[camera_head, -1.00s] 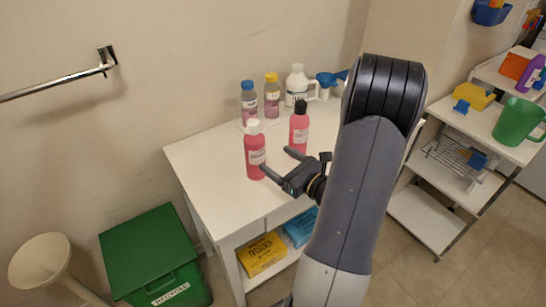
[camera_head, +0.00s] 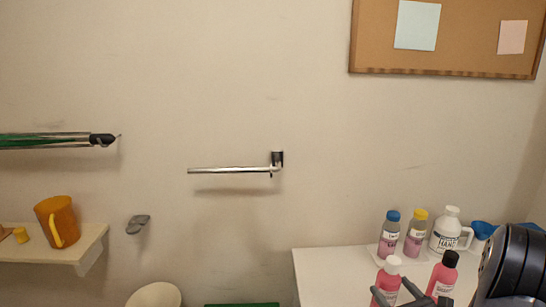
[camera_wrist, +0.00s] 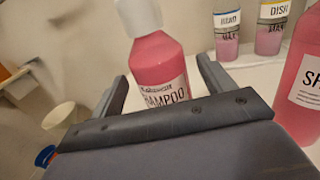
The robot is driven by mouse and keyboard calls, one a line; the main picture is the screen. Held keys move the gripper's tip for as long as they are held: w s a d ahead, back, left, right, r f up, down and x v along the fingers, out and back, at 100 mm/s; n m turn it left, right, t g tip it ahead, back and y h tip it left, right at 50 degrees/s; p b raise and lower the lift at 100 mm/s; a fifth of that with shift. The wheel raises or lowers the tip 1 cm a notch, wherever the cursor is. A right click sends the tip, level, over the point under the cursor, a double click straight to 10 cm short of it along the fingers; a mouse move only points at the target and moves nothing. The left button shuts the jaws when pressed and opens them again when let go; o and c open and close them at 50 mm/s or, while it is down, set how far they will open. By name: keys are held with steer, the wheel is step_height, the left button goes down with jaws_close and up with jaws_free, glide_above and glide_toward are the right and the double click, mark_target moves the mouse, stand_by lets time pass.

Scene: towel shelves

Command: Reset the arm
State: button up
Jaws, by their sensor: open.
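My gripper (camera_wrist: 162,74) is open in the wrist view, one finger on each side of a pink shampoo bottle (camera_wrist: 160,62) with a white cap. The bottle stands upright; whether the fingers touch it is unclear. In the head view only the finger ends of my gripper (camera_head: 394,292) show at the bottom edge, by the same white-capped bottle (camera_head: 387,281). A second pink bottle (camera_head: 442,274) with a black cap stands to its right. My dark arm fills the lower right corner of the head view, and most of it is out of frame.
A white table (camera_head: 325,262) holds the bottles, with blue-capped (camera_head: 389,236) and yellow-capped (camera_head: 415,235) bottles and a white jug (camera_head: 448,232) behind. A towel bar (camera_head: 232,170) is on the wall. An orange mug (camera_head: 58,222) sits on a shelf at left.

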mark_target(385, 275)
steer(key=x, duration=0.4)
steer(key=shift+w+a, duration=0.15)
steer(key=shift+w, duration=0.2)
steer(key=shift+s+r, duration=0.15)
steer(key=shift+r, duration=0.5)
